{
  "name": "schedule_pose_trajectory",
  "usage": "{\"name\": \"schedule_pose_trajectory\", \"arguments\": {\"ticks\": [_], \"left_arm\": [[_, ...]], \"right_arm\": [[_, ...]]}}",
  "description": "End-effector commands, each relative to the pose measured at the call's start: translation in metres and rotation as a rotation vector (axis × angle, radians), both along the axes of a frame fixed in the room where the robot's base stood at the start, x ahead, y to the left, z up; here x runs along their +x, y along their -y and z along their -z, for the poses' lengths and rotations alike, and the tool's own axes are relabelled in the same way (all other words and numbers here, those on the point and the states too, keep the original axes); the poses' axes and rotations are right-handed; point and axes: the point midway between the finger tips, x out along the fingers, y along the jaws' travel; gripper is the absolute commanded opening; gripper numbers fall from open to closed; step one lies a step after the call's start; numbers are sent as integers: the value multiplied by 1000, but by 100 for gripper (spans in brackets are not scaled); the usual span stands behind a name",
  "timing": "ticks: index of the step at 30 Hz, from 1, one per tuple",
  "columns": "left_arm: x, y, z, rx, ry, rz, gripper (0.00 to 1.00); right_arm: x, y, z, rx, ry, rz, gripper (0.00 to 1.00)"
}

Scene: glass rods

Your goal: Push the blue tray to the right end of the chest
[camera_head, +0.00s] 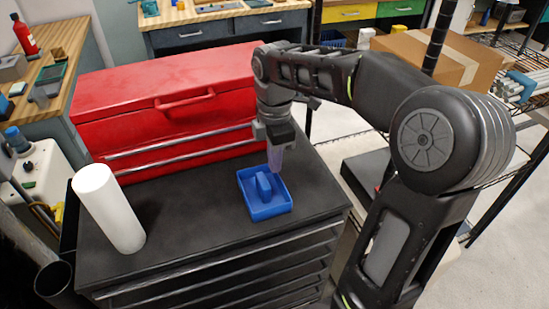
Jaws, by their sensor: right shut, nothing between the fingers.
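The blue tray (265,209) lies flat on the black top of the chest (190,220), right of the middle. A blue upright part stands in the tray's middle. My right gripper (275,168) points down at the tray's back edge; its fingers are shut and empty. I cannot tell whether the fingertips touch the tray. My left gripper is not in view. The chest's right end lies a short way right of the tray.
A red toolbox (165,105) fills the back of the chest top. A white cylinder (107,208) stands at the left. The chest top between cylinder and tray is clear. A cardboard box (440,55) lies on a rack at the back right.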

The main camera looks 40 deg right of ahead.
Motion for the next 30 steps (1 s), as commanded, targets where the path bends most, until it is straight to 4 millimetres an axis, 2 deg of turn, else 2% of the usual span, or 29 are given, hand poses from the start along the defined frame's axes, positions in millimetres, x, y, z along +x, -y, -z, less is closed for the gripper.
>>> {"name": "schedule_pose_trajectory", "arguments": {"ticks": [7, 13, 18, 26, 30], "left_arm": [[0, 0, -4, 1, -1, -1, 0], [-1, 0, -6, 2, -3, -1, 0], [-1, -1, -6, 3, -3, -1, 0], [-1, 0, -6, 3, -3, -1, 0], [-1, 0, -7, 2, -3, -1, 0]], "right_arm": [[-1, 0, 43, 0, -5, 1, 0], [0, 0, 68, 0, -2, 0, 0], [0, 0, 75, 0, -1, 1, 0], [0, 0, 76, 0, 0, 1, 0], [-3, 9, 75, -1, 0, 5, 0]]}}
